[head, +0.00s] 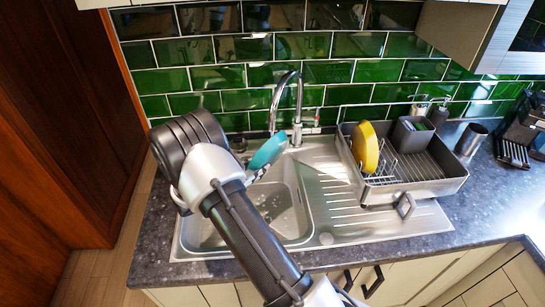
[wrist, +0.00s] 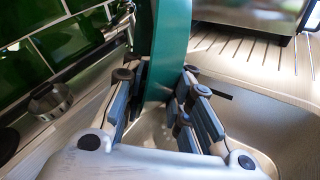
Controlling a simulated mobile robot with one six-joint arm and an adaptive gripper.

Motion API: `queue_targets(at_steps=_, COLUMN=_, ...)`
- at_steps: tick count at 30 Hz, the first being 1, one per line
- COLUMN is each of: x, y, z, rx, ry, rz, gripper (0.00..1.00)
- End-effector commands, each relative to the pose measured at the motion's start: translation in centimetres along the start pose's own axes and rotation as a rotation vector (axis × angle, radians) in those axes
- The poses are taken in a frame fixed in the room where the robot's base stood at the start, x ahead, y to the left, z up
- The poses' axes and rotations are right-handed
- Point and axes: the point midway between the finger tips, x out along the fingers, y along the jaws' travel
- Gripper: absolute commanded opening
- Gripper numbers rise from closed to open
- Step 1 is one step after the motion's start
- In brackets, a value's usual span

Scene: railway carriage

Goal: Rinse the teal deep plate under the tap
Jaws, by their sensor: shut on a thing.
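The teal deep plate (head: 268,152) is tilted on edge above the sink basin (head: 287,212), just in front of and below the curved spout of the tap (head: 297,95). My gripper (wrist: 161,88) is shut on the plate, with one finger on each side of its rim. In the wrist view the plate (wrist: 172,40) stands as an upright teal band between the fingers. In the head view my arm hides most of the gripper and part of the basin. I cannot tell whether water is running.
A dish rack (head: 447,182) with a yellow plate (head: 365,146) and a grey holder (head: 412,134) stands on the ribbed drainer (head: 345,212), right of the sink. A metal cup (head: 471,140) is farther right. The green tiled wall (head: 220,77) is close behind the tap.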

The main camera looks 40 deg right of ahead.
Motion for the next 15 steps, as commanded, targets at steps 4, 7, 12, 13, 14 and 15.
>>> queue_targets(at_steps=4, x=0.0, y=0.1, z=0.1, rx=0.001, ry=-0.001, rz=0.001, gripper=0.0)
queue_targets(at_steps=7, x=0.0, y=0.0, z=0.1, rx=0.001, ry=-0.002, rz=0.001, gripper=0.0)
queue_targets(at_steps=12, x=0.1, y=-1.2, z=0.7, rx=-0.002, ry=-0.002, rz=0.0, gripper=0.0)
queue_targets(at_steps=13, x=0.2, y=-1.6, z=0.8, rx=-0.003, ry=-0.002, rz=0.0, gripper=0.0)
queue_targets(at_steps=14, x=0.2, y=-1.9, z=0.9, rx=-0.002, ry=-0.002, rz=0.0, gripper=0.0)
queue_targets(at_steps=15, x=0.2, y=-2.4, z=1.1, rx=-0.002, ry=-0.002, rz=-0.001, gripper=0.0)
